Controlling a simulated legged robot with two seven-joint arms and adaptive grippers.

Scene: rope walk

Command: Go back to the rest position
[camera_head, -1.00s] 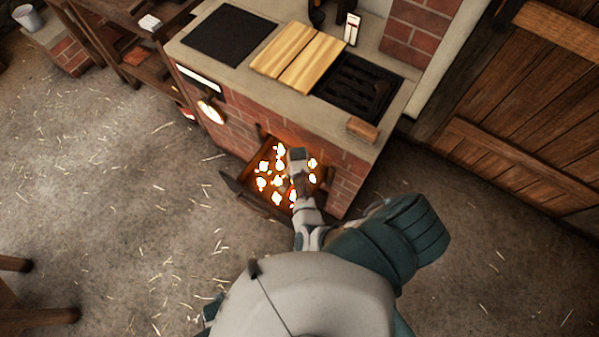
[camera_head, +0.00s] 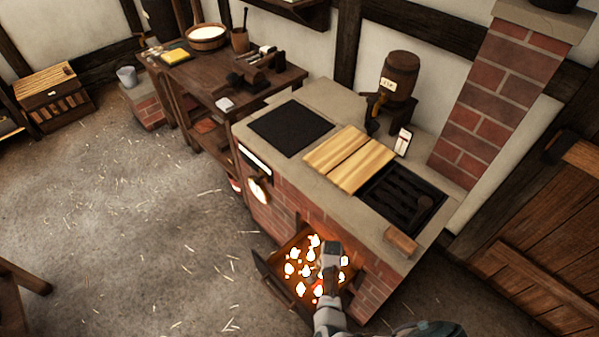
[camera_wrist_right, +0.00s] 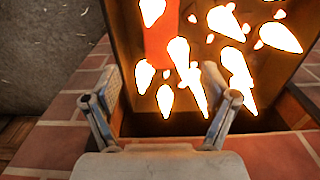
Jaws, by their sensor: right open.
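My right gripper (camera_head: 331,258) reaches into the open fire opening at the front of the brick stove, over glowing embers (camera_head: 303,271). In the right wrist view its two fingers (camera_wrist_right: 163,88) are spread apart with nothing held between them. Bright flames or embers (camera_wrist_right: 232,62) and a red-orange bar-like piece (camera_wrist_right: 160,40) lie ahead of the fingers. I cannot tell what that piece is. My left gripper is in neither view.
The brick stove (camera_head: 297,208) carries a wooden board (camera_head: 349,159), a black grate (camera_head: 400,195) and a small wooden block (camera_head: 401,242). A wooden keg (camera_head: 402,75) stands behind. A workbench (camera_head: 220,75) is at the back left. The floor at left is open.

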